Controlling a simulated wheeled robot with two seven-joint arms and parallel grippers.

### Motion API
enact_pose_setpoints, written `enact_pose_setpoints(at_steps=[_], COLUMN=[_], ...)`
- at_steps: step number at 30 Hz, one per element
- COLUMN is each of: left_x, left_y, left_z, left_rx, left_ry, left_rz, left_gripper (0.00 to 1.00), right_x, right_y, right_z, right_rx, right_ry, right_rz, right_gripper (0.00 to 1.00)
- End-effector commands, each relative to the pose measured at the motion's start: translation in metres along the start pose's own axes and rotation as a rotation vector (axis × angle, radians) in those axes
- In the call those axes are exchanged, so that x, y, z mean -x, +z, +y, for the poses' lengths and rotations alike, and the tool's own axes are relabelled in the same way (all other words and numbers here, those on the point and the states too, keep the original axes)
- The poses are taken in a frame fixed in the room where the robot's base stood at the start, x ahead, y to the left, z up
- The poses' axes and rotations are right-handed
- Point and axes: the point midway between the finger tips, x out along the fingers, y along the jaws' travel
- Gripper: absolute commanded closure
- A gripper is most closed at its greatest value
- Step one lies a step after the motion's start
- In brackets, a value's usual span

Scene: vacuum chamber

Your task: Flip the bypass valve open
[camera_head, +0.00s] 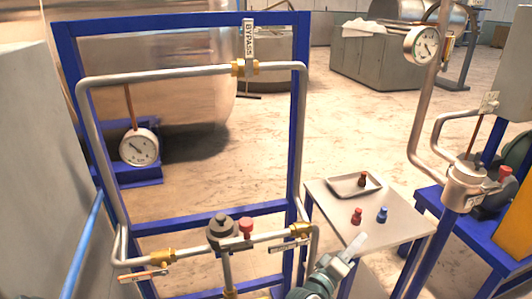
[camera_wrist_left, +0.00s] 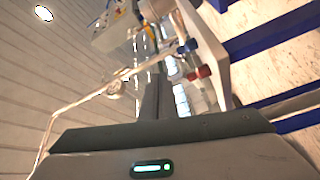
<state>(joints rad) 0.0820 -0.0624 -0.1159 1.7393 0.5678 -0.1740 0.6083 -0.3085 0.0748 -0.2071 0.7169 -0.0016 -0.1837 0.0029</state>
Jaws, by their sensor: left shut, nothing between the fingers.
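The bypass valve's handle (camera_head: 249,42) is a pale lever labelled BYPASS. It stands upright, crosswise to the upper pipe (camera_head: 165,74), above a brass valve body (camera_head: 240,69). My left gripper (camera_head: 357,242) is low in the head view, right of the pipe frame and in front of the small table. It is well below and to the right of the handle, apart from it. Its dark fingers (camera_wrist_left: 154,98) are together and empty in the left wrist view. The bypass handle is not recognisable in the wrist view. My right gripper is not in view.
The small table (camera_head: 330,208) holds a tray (camera_head: 341,188), a red piece (camera_head: 356,216) and a blue piece (camera_head: 382,214). More piping stands at right.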

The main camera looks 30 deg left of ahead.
Motion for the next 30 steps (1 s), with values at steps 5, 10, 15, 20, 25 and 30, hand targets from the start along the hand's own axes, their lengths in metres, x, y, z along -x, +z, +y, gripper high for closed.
enact_pose_setpoints(at_steps=[5,10,15,20,25,30], left_x=[-0.039,-0.052,-0.031,-0.003,0.018,0.021], left_y=[-0.061,-0.148,-0.235,-0.297,-0.330,-0.335], left_z=[0.099,0.216,0.311,0.365,0.397,0.415], left_rx=[0.260,0.647,1.107,1.554,2.026,2.399], left_ry=[0.247,0.597,0.996,1.357,1.689,1.898], left_rz=[0.170,0.346,0.470,0.521,0.525,0.514], left_gripper=[1.00,1.00,1.00,1.00,1.00,1.00], right_x=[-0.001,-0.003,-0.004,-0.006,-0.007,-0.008], right_y=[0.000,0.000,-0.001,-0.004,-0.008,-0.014], right_z=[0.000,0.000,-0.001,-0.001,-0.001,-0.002], right_rx=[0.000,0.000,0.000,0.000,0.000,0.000], right_ry=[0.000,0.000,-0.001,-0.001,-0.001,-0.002], right_rz=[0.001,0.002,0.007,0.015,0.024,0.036], right_gripper=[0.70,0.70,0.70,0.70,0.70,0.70])
